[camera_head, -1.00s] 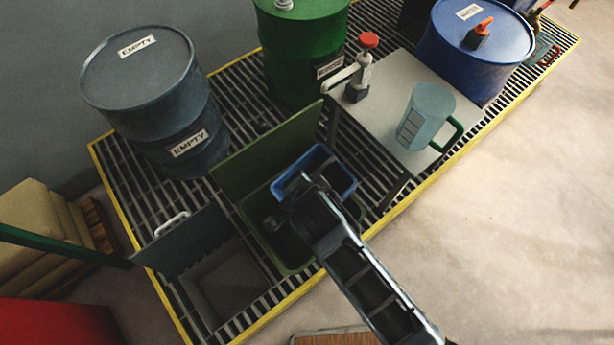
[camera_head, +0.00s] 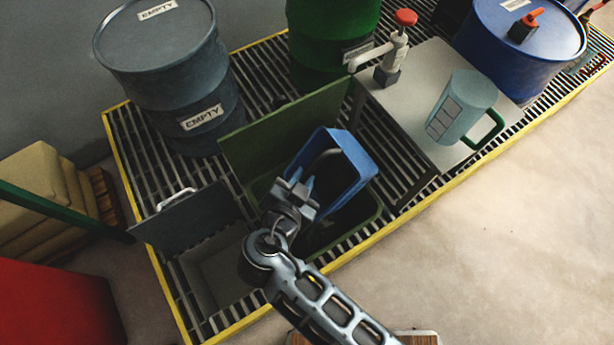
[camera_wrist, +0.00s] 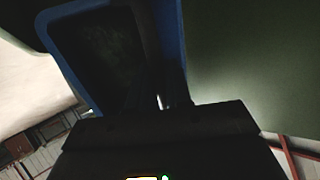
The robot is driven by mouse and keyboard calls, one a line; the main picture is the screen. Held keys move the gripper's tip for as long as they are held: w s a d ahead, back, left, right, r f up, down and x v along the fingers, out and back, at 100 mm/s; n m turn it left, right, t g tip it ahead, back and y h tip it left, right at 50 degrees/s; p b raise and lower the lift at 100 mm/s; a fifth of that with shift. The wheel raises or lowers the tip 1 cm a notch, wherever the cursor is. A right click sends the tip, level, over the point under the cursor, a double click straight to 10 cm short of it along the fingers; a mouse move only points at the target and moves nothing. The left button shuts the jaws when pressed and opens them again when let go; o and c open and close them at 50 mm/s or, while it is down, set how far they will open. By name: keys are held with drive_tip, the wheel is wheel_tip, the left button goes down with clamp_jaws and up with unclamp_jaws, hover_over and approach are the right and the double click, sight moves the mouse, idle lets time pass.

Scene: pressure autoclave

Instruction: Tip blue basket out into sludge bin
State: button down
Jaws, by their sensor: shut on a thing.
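The blue basket (camera_head: 350,170) is tilted steeply above the open green bin (camera_head: 368,215). In the wrist view its blue rim (camera_wrist: 72,82) frames a dark interior, and I cannot tell whether anything is inside. My gripper (camera_head: 304,188) is shut on the near left side of the basket. The green bin stands in the grating with its green lid (camera_head: 285,130) raised behind it. No label shows on it, so I cannot confirm that it is the sludge bin. The basket and my gripper hide much of its dark inside.
A grey bin (camera_head: 212,275) with a raised lid stands left of the green bin. Behind are a grey drum (camera_head: 165,75) marked EMPTY and a green drum (camera_head: 330,30). A white table (camera_head: 420,120) at right carries a jug (camera_head: 462,105) and a pump (camera_head: 392,62). Floor at right is clear.

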drive_tip(key=shift+s+a+f+n+t+h+b, duration=0.25)
drive_tip(key=shift+a+f+t+b, duration=0.15)
drive_tip(key=shift+b, duration=0.9)
drive_tip(key=shift+s+a+f+n+t+h+b, duration=0.25)
drive_tip(key=shift+f+b, duration=0.25)
drive_tip(key=shift+b, duration=0.8)
drive_tip(key=f+t+b, duration=0.1)
drive_tip(key=b, duration=0.2)
drive_tip(key=s+a+f+n+t+h+b, duration=0.1)
drive_tip(key=b, duration=0.2)
drive_tip(key=a+f+t+h+b, duration=0.1)
drive_tip(key=b, duration=0.3)
drive_tip(key=shift+s+a+f+n, duration=0.2)
drive_tip(key=shift+s+f+n, duration=0.1)
drive_tip(key=shift+n, duration=0.1)
drive_tip(key=a+f+n+t+b, duration=0.1)
drive_tip(key=b, duration=0.2)
drive_tip(key=s+n+t+h+b, duration=0.1)
drive_tip(key=t+b, duration=0.1)
drive_tip(key=b, duration=0.2)
drive_tip(key=shift+a+f, duration=0.4)
drive_tip(key=shift+s+n+b, duration=0.1)
drive_tip(key=shift+n+b, duration=0.2)
drive_tip(key=shift+b, duration=0.05)
drive_tip(key=shift+a, duration=0.15)
